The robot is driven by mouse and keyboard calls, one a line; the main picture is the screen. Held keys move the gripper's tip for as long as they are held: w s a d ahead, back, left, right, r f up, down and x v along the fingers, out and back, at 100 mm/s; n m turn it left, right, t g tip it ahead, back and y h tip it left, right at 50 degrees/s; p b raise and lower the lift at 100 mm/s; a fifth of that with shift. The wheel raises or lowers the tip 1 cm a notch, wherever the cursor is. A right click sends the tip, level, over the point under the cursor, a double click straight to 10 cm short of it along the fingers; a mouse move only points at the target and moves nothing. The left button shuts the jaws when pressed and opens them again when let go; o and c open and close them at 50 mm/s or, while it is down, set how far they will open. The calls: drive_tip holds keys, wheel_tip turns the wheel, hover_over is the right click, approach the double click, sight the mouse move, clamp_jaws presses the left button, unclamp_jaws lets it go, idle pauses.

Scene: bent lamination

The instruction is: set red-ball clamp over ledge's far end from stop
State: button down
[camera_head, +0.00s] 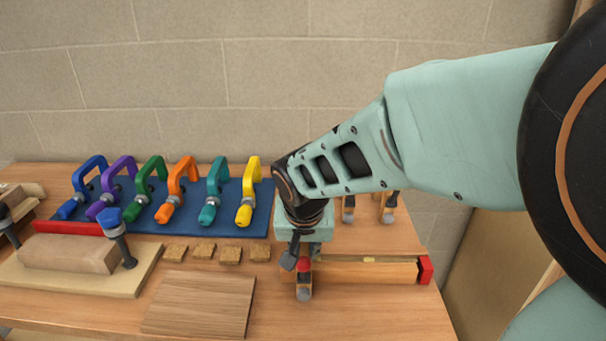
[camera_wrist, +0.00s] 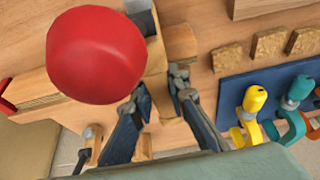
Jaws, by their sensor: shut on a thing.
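The red-ball clamp shows its red ball (camera_head: 304,264) just below my gripper (camera_head: 298,246) in the head view, with a wooden, grey-tipped end under it. The ledge (camera_head: 365,273) is a long wooden bar, with the red stop (camera_head: 425,269) at its right end. The clamp is at the ledge's left end, away from the stop. In the wrist view the red ball (camera_wrist: 95,55) is large and hides part of the ledge (camera_wrist: 35,90). My gripper (camera_wrist: 160,105) is shut on the clamp. Whether the clamp touches the ledge is hidden.
Two wooden clamps (camera_head: 348,208) (camera_head: 388,207) stand behind the ledge. Coloured clamps line a blue mat (camera_head: 225,222) at left. Small cork-like blocks (camera_head: 203,250), a wooden board (camera_head: 200,303) and a clamped block (camera_head: 70,254) lie left. The front right table is clear.

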drive_tip(key=shift+f, duration=0.15)
drive_tip(key=c, duration=1.8)
unclamp_jaws()
drive_tip(key=shift+s, duration=0.1)
